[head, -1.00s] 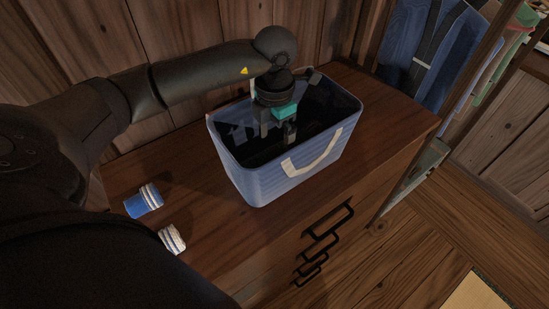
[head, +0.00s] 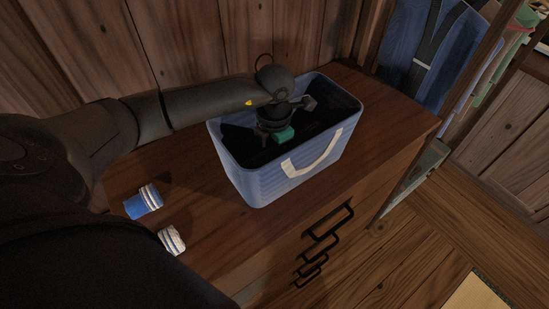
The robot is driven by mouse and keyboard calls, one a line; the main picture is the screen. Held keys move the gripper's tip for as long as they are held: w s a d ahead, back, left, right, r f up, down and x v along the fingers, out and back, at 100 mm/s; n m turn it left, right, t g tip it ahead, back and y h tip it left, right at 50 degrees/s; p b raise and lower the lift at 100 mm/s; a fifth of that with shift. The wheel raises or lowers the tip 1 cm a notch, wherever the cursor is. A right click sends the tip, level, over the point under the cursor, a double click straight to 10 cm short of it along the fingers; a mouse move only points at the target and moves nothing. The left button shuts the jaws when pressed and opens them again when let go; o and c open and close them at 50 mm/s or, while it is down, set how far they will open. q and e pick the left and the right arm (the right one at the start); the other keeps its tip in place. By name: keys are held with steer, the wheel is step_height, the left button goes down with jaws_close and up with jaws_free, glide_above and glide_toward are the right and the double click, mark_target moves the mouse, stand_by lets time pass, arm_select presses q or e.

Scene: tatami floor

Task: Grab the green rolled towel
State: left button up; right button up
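I cannot make out a green rolled towel in the head view; the inside of the blue basket (head: 262,187) is very dark. My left gripper (head: 279,134) reaches down into the basket from above. A teal patch shows on its front and looks like part of the gripper body. Its fingers are hidden in the dark below the rim, so I cannot see whether they hold anything. My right gripper is not in view.
The basket stands on a wooden cabinet (head: 385,115) with a pale handle facing front. A blue-and-white roll (head: 143,201) and a whitish roll (head: 172,240) lie on the cabinet at left. Clothes (head: 425,55) hang at the right, and a wooden wall stands behind.

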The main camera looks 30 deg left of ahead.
arm_select(q)
steer(key=c, duration=1.1)
steer(key=shift+o, duration=0.2)
steer(key=shift+r, duration=0.2)
